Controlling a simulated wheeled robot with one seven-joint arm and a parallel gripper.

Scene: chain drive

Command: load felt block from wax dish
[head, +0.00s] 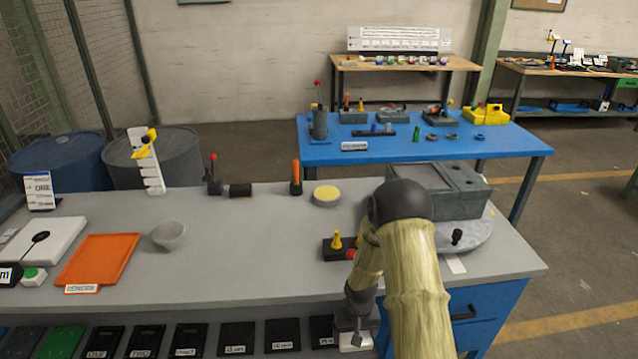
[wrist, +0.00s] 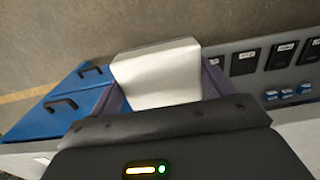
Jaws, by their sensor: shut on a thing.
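The wax dish (head: 326,195) is a low round dish with a pale yellow top, at the back middle of the grey bench in the head view. My gripper (head: 355,330) hangs at the bench's front edge, low and well in front of the dish. In the wrist view my gripper (wrist: 162,92) is shut on a white block, which I take for the felt block (wrist: 157,72). A purple finger shows on each side of it. In the head view only a small white part of the felt block (head: 352,342) shows below my gripper.
A dark block with a yellow peg (head: 337,240) stands near my arm. A grey box (head: 450,195) and round plate (head: 470,236) are at the right. A bowl (head: 168,235) and orange tray (head: 98,259) are left.

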